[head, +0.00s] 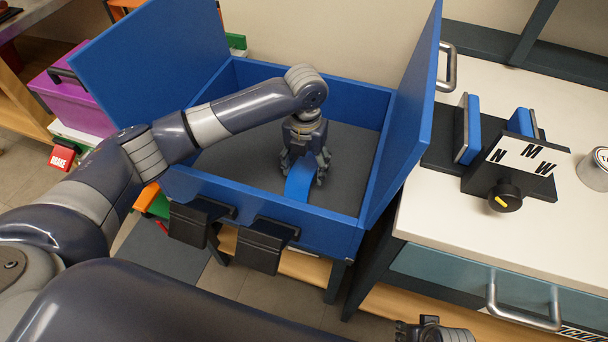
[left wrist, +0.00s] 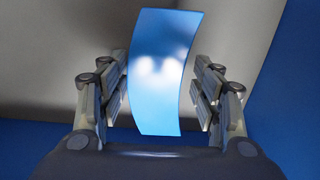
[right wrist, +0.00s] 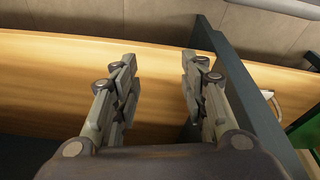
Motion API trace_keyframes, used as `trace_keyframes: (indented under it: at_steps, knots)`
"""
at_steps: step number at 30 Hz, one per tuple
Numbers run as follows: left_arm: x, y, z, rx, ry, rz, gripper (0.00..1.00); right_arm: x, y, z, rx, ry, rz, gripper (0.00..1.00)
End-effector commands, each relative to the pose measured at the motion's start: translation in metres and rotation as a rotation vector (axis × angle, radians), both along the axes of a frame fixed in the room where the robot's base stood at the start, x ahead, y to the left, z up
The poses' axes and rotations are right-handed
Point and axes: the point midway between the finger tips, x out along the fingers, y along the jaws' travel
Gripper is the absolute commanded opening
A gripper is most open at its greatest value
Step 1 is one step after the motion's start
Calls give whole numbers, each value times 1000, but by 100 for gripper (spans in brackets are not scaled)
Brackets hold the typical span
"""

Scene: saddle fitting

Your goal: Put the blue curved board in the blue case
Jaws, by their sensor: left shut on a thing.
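The blue case (head: 300,215) stands open, with its two lid panels raised and a dark grey floor (head: 350,150) inside. My left gripper (head: 304,178) reaches down into the case near its front wall. It is shut on the blue curved board (head: 299,184), which also shows between the fingers in the left wrist view (left wrist: 158,75). The board is inside the case's walls; I cannot tell whether it touches the floor. My right gripper (right wrist: 160,90) is open and empty over a wooden shelf. It partly shows at the bottom of the head view (head: 432,332).
A white-topped bench (head: 565,220) stands at the right, with a dark fixture (head: 520,160) marked N, M, W and a black knob. A purple box (head: 75,100) is at the left. The case's raised right panel (head: 410,110) stands beside my left gripper.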

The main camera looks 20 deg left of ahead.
Motion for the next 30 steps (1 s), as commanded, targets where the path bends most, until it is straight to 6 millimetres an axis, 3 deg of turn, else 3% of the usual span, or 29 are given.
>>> trace_keyframes:
  at_steps: [7, 20, 21, 23, 30]
  knots:
    - [-1, 0, -33, 1, 3, 0, 32, 2, 0, 25, 0, -16, -2, 40]
    - [-1, 0, -38, 1, 2, 1, 32, 2, -1, 28, 1, -15, -3, 40]
    - [-1, 0, -39, 2, 2, 1, 64, 2, -1, 27, 0, -14, -3, 40]
    - [-1, 0, -39, 1, 1, 0, 78, 2, -1, 27, 0, -13, -3, 40]
    - [-1, 0, -39, 1, 1, 0, 80, 2, -1, 27, 0, -13, -3, 40]
